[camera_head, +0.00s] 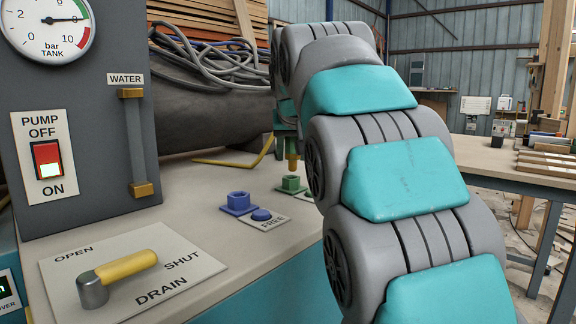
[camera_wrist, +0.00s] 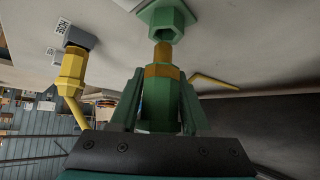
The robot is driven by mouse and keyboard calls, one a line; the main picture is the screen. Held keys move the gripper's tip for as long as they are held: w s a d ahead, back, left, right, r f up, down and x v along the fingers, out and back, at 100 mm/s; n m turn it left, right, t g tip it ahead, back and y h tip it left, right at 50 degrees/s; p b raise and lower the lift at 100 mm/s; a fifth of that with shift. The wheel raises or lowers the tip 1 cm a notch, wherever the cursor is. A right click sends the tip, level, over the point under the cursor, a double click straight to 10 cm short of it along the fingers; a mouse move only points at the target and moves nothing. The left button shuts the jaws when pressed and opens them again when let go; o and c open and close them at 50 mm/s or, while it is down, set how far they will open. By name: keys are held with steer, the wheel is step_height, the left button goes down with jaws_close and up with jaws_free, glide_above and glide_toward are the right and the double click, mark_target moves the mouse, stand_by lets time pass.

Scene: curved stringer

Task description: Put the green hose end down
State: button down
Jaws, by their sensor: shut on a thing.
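The green hose end (camera_wrist: 158,105) has a brass collar and a brass tip. My gripper (camera_wrist: 160,98) is shut on it, with one finger on each side. In the head view the hose end (camera_head: 291,147) points down beside my arm, which hides most of my gripper. Its tip is just above a green hexagonal socket (camera_head: 291,184) on the bench top. The wrist view shows the tip close to the mouth of that socket (camera_wrist: 166,20); I cannot tell whether they touch.
A blue socket (camera_head: 238,203) and a blue button (camera_head: 261,215) marked FREE are to the left. A yellow hose end (camera_wrist: 70,75) sits in a grey holder (camera_wrist: 80,38) in the wrist view. A yellow drain lever (camera_head: 118,270) and the pump panel (camera_head: 75,130) are nearer left.

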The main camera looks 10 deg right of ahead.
mark_target(291, 167)
steer(key=shift+w+f, duration=0.15)
steer(key=shift+w, duration=0.4)
steer(key=shift+f, duration=1.7)
steer(key=shift+c, duration=1.8)
jaws_free()
steer(key=shift+s, duration=0.1)
steer(key=v, duration=1.2)
